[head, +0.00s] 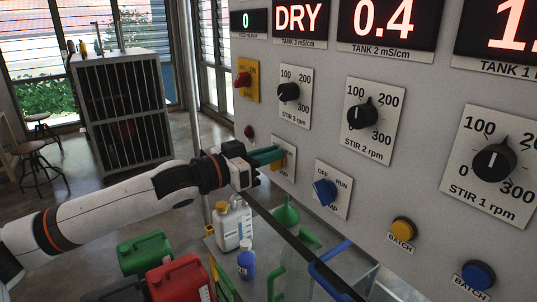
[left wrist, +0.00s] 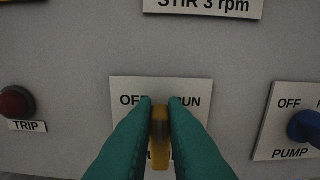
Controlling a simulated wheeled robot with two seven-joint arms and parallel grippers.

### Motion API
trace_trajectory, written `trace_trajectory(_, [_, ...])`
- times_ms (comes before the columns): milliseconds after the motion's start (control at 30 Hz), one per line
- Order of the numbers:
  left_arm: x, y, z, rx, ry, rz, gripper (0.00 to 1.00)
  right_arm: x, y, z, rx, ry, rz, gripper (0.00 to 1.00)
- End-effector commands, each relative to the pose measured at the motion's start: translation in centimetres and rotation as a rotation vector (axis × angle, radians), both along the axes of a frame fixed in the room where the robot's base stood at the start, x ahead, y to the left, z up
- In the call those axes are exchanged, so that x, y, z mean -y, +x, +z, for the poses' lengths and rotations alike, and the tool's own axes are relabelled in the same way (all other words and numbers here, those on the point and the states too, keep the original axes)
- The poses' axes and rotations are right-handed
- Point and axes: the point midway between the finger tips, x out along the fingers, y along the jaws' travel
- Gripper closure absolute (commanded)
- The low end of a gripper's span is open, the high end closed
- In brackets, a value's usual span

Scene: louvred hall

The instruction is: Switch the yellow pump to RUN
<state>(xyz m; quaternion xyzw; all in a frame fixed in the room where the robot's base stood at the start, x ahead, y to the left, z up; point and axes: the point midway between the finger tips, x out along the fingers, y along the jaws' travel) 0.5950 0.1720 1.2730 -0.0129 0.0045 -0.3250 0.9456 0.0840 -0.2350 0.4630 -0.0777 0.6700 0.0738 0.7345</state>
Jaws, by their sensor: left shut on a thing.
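The yellow pump switch (left wrist: 159,145) sits on a white plate (left wrist: 125,88) marked OFF at left and RUN at right; the lettering below is mostly hidden. My left gripper (left wrist: 160,108) has its two green fingers on either side of the yellow knob, shut on it. The knob looks nearly upright in the left wrist view, between the two words. In the head view the left gripper (head: 276,154) reaches the panel from the left and hides most of the switch. My right gripper is not in view.
A blue pump switch (head: 325,192) is to the right, and a red TRIP button (left wrist: 17,103) to the left. Stir dials (head: 288,92) and displays are above. Below are a green funnel (head: 286,214), a white jug (head: 232,226) and a red can (head: 180,281).

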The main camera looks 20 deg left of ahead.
Motion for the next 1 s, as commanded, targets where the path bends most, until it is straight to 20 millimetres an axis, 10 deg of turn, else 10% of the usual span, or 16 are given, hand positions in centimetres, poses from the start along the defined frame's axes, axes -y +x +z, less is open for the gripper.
trace_trajectory(1000, [0.9, -0.7, -0.2, 0.422, 0.542, 0.000, 1.00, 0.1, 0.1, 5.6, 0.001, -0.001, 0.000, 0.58])
